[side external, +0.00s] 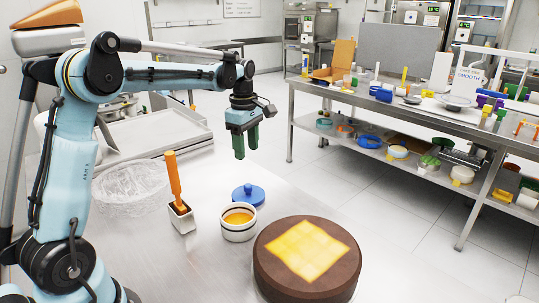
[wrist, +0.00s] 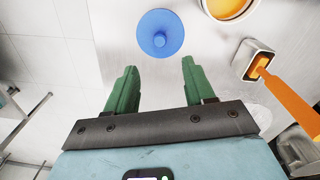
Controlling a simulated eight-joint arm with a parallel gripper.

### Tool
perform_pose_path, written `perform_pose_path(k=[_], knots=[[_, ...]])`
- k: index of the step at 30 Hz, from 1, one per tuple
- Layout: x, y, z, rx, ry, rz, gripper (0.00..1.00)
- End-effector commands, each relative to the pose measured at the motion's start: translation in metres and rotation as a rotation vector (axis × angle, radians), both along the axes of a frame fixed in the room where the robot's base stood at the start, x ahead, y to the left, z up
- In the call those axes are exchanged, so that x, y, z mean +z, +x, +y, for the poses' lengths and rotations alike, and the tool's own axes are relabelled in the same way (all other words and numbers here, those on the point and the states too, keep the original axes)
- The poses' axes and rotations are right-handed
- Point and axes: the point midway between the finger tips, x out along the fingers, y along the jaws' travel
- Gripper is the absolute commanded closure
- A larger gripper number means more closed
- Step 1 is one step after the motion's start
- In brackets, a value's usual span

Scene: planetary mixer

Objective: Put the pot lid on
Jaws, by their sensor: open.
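The blue pot lid (side external: 248,194) with a round knob lies on the steel table, just behind the pot. In the wrist view the lid (wrist: 160,34) is ahead of the fingertips, near the top middle. The white pot (side external: 238,229) with a dark band stands uncovered and holds something orange. Part of the pot (wrist: 228,8) is cut off by the top edge of the wrist view. My gripper (side external: 245,147) hangs above the table, higher than the lid and apart from it. Its green fingers (wrist: 158,75) are open with nothing between them.
A white square holder (side external: 182,217) with an orange-handled tool stands left of the pot. A brown cake (side external: 306,270) with a yellow square on top is at the front right. A crumpled clear plastic bowl (side external: 130,188) is at the left. A cluttered bench (side external: 400,115) stands across the floor.

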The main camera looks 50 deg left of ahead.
Motion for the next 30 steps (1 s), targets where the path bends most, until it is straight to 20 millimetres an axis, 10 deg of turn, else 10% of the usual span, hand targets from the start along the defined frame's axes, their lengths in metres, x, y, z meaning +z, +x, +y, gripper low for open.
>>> perform_pose_path(k=[30], knots=[[-0.104, 0.004, 0.007, 0.103, -0.012, 0.03, 0.47]])
